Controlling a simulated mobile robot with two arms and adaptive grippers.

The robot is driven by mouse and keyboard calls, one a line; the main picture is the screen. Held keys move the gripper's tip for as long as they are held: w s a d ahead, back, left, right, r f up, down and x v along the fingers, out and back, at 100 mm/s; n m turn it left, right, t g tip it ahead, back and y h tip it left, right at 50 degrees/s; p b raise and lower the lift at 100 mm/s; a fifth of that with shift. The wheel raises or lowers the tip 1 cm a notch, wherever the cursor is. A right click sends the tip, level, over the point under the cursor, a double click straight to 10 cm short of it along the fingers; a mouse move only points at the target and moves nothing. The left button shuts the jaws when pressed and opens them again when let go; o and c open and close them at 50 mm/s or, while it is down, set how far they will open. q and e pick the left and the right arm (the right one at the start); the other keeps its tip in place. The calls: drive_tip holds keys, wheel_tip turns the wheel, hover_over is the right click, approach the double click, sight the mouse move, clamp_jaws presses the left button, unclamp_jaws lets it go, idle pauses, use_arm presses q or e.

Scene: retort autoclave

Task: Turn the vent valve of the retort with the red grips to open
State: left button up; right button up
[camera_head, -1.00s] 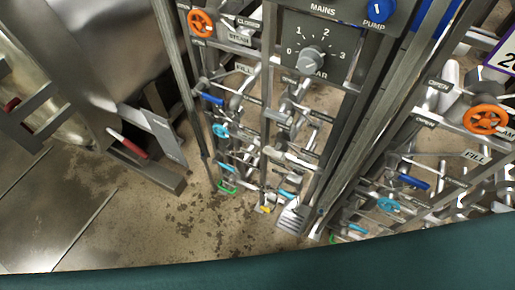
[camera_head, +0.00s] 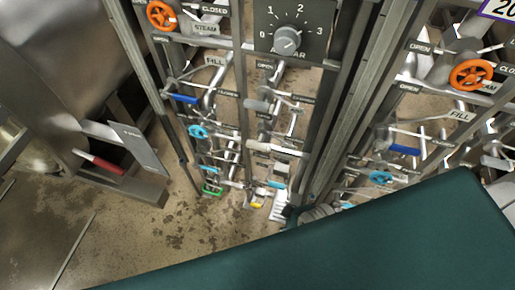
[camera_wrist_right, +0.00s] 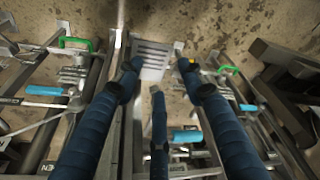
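A red grip (camera_head: 101,163) sits on a handle of the metal vessel at the left of the head view. Beside it stands a pipe rack with an orange wheel (camera_head: 161,15), a blue lever (camera_head: 184,99), a cyan wheel (camera_head: 198,132) and a low green handle (camera_head: 211,190). I cannot tell which valve is the vent valve; the lower labels are too small to read. My right gripper (camera_wrist_right: 160,76) shows in the right wrist view with its dark blue fingers spread, pointing down over the racks and floor. Nothing is between the fingers. My left gripper is not in view.
A second rack on the right has an orange wheel (camera_head: 472,74), a blue lever (camera_head: 404,149) and a cyan wheel (camera_head: 381,177). A panel with a grey dial (camera_head: 287,40) stands between the racks. Stained floor (camera_head: 150,235) is open at lower left.

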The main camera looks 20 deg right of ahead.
sight(265, 151)
drive_tip(key=w+a+r+m+t+y+b, duration=0.1)
drive_tip(key=w+a+r+m+t+y, duration=0.25)
drive_tip(key=w+r, duration=0.3)
drive_tip(key=w+a+r+m+t+y+b, duration=0.1)
drive_tip(key=w+a+r+m+t+y, duration=0.15)
drive_tip(key=w+r+m+t, duration=0.4)
drive_tip(key=w+d+r+m+t+y, duration=0.1)
drive_tip(key=d+r+m+t+y, duration=0.2)
drive_tip(key=d, duration=0.4)
drive_tip(key=shift+g+y, duration=0.3)
drive_tip(key=shift+g, duration=0.2)
drive_tip(key=b+x, duration=0.1)
drive_tip(key=x, duration=0.4)
drive_tip(key=b+x, duration=0.1)
drive_tip(key=x, duration=0.4)
drive_tip(key=shift+w+f, duration=0.2)
drive_tip(key=shift+w, duration=0.05)
clamp_jaws()
drive_tip(key=shift+r, duration=0.1)
